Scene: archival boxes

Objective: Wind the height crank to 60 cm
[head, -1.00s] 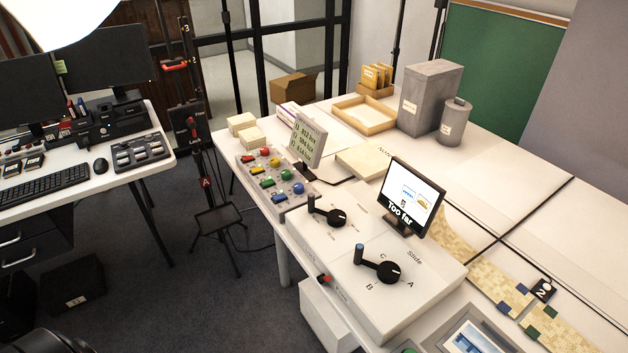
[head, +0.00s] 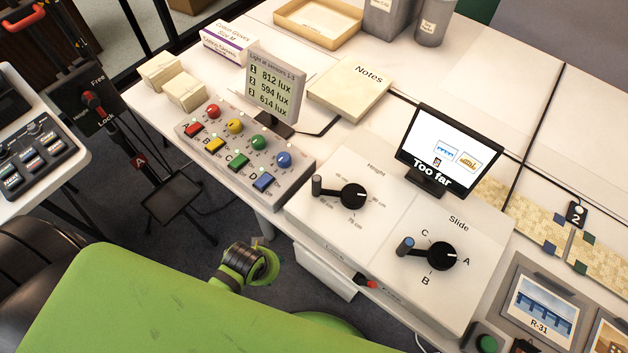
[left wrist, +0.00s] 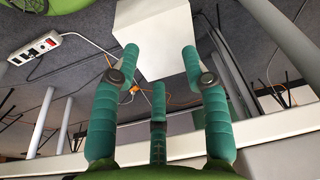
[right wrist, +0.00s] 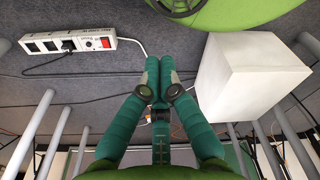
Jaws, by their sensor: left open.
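The height crank (head: 353,196) is a black round knob on the white panel, under the word "Height". Its arm points left, with an upright dark handle (head: 316,185) at the end. Small cm labels surround it; "75 cm" sits below, and the others are hard to read. A small screen (head: 437,150) behind the panel reads "Too far". My left gripper (left wrist: 160,58) has its green fingers spread, with nothing between them. My right gripper (right wrist: 160,68) has its fingertips together, with nothing visible between them. Neither gripper's fingers show in the head view; both wrist views show the area under the table.
The slide crank (head: 440,256), with a blue-grey handle, is right of the height crank. A button box (head: 240,150) stands left of the panel. A small red-and-black switch (head: 366,281) is at the front edge. A white box (right wrist: 245,80) is below the table.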

